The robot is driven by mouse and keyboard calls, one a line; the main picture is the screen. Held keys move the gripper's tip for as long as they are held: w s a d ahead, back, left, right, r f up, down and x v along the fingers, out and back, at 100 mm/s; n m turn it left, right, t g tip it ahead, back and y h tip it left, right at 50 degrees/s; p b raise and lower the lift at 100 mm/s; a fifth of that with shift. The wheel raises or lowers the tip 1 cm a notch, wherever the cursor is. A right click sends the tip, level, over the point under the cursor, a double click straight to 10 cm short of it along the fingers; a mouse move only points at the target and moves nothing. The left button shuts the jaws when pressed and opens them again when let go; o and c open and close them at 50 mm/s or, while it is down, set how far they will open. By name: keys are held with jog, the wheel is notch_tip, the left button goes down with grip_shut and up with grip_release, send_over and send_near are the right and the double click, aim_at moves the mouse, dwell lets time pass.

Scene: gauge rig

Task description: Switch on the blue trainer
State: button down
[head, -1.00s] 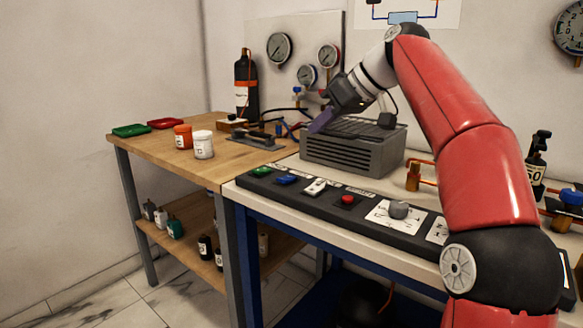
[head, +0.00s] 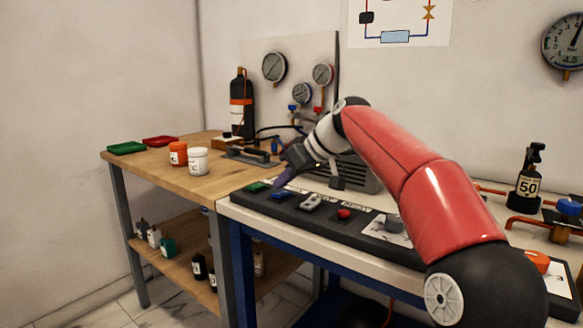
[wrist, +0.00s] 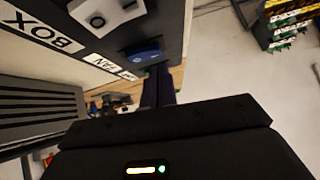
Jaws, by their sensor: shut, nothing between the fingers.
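The blue trainer carries a long black control panel (head: 372,238) along its front edge, on a blue-framed bench. The panel has a green rocker (head: 257,187), a blue rocker (head: 283,195), a white rocker (head: 311,202) and a red button (head: 344,214). My gripper (head: 279,184) is shut and empty, its fingertips just above the panel by the green and blue rockers. Contact cannot be told. In the wrist view the blue rocker (wrist: 145,52) and the white rocker (wrist: 104,12) show beside the fingers; the green rocker is not visible there.
A grey vented box (head: 355,175) stands behind the panel, partly hidden by my arm. The wooden bench (head: 165,178) at left holds an orange jar (head: 178,153), a white jar (head: 198,161) and trays. A bottle (head: 527,185) and copper pipes stand at right.

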jog(key=shift+f, duration=0.5)
jog(key=shift+s+a+f+t+b, duration=0.25)
jog(key=shift+f+b, duration=0.2)
jog(key=shift+b, duration=0.35)
jog(key=shift+w+d+r, duration=0.1)
jog(key=shift+d+r, duration=0.05)
jog(key=shift+w+p, duration=0.1)
jog(key=shift+p, duration=0.3)
jog(key=shift+w+d+r+p, duration=0.25)
jog(key=shift+w+d+p, duration=0.25)
jog(key=shift+w+p, duration=0.05)
